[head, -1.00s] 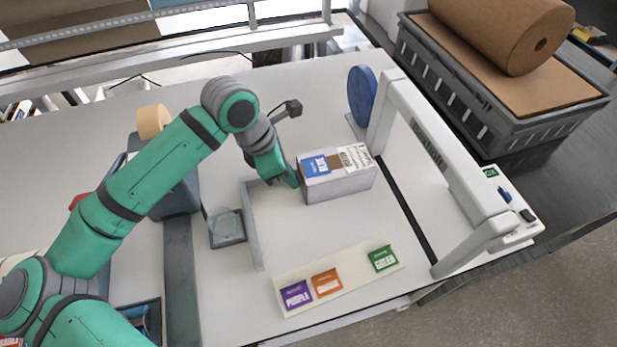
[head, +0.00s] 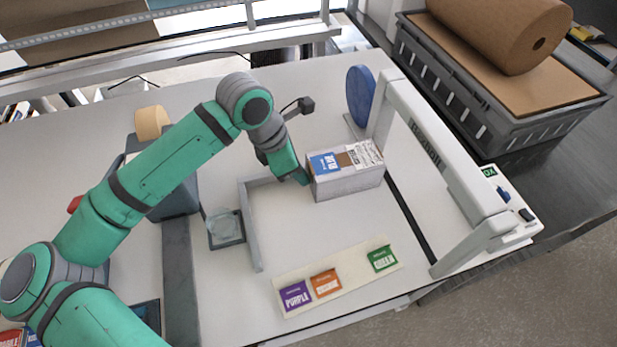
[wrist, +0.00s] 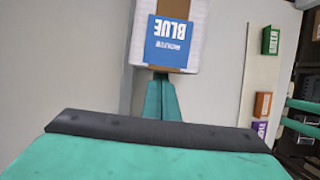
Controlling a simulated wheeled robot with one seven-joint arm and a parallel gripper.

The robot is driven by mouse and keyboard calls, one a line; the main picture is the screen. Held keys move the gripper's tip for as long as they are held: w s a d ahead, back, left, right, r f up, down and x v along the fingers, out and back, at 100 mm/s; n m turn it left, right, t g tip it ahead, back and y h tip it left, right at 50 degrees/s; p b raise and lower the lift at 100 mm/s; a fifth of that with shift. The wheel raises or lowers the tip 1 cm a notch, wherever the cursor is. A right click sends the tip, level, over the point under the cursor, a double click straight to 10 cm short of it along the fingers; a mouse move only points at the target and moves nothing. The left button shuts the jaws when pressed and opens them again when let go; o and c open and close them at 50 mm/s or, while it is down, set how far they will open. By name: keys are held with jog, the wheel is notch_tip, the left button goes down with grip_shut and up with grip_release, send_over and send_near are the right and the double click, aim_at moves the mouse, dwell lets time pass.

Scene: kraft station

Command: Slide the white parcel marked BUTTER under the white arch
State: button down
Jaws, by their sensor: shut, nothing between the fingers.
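A white box-shaped parcel (head: 347,184) stands on the table, with a blue label reading BLUE, brown tape and a white printed label on top. I cannot read BUTTER on it. The parcel also shows at the top of the wrist view (wrist: 195,52). My gripper (head: 302,178) is shut and empty, low at the parcel's left end, at or very near touching it. The wrist view shows the closed fingers (wrist: 161,92) against or just short of that end. The white arch (head: 432,150) stands to the right, and the parcel's right end is close to the dark strip (head: 412,219) beneath it.
A card with purple, orange and green labels (head: 326,283) lies in front of the parcel. A grey angled rail (head: 250,225) and a small tray (head: 227,240) are to the left. A blue disc (head: 361,95) stands by the arch's far post.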

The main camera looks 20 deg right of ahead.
aim_at(329, 164)
jog(key=shift+d, duration=0.35)
jog(key=shift+s+d, duration=0.15)
jog(key=shift+d, duration=1.45)
jog(key=shift+d, duration=1.7)
